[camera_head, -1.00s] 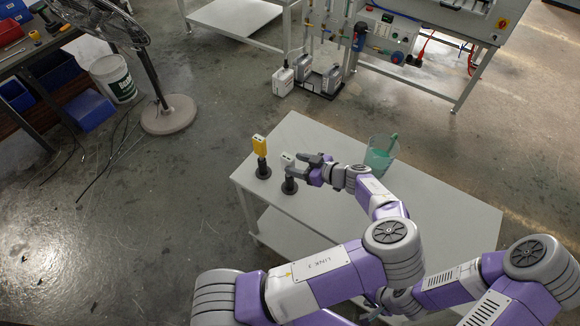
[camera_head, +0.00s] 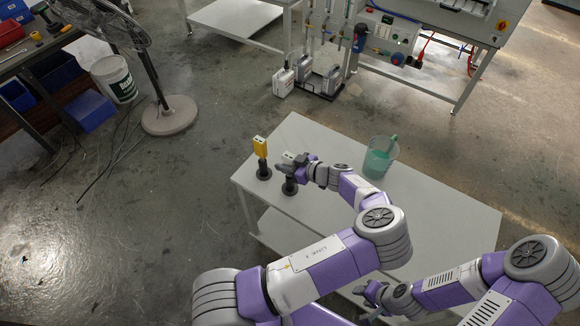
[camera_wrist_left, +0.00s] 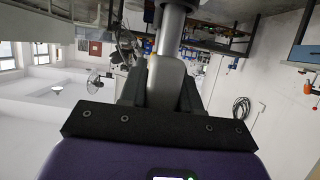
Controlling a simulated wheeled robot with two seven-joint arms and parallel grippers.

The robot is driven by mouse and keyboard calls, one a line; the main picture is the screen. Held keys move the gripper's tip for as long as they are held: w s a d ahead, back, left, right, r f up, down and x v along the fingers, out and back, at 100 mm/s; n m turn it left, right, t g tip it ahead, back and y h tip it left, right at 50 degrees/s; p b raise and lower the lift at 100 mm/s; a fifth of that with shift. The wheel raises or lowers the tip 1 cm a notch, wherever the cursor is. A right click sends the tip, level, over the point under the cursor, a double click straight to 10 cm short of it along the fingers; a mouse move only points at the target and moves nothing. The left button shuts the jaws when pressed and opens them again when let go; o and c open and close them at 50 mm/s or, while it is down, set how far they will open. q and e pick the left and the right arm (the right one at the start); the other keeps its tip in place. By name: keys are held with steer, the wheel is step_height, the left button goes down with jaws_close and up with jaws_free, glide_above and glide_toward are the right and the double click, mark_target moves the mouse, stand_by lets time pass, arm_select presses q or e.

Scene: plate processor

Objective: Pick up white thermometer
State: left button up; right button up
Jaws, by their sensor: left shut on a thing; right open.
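The white thermometer (camera_head: 288,156) stands at the top of a short black stand (camera_head: 289,187) near the table's left end. My left gripper (camera_head: 291,166) is shut on the thermometer and hides much of it. In the left wrist view, a grey body (camera_wrist_left: 166,82) sits between the two dark fingers, with a grey column above it in the picture. I cannot tell whether the thermometer is clear of its stand. My right gripper (camera_head: 368,293) is open, low in the head view by the table's near edge, away from the thermometer.
A yellow device (camera_head: 260,147) stands on a similar black stand (camera_head: 264,172) just left of the thermometer.

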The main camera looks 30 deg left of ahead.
mark_target(285, 153)
arm_select(q)
jaws_close()
step_height(285, 153, up, 10)
steer(key=shift+r, duration=0.1)
step_height(285, 153, up, 10)
steer(key=p, duration=0.4)
steer(key=shift+p, duration=0.4)
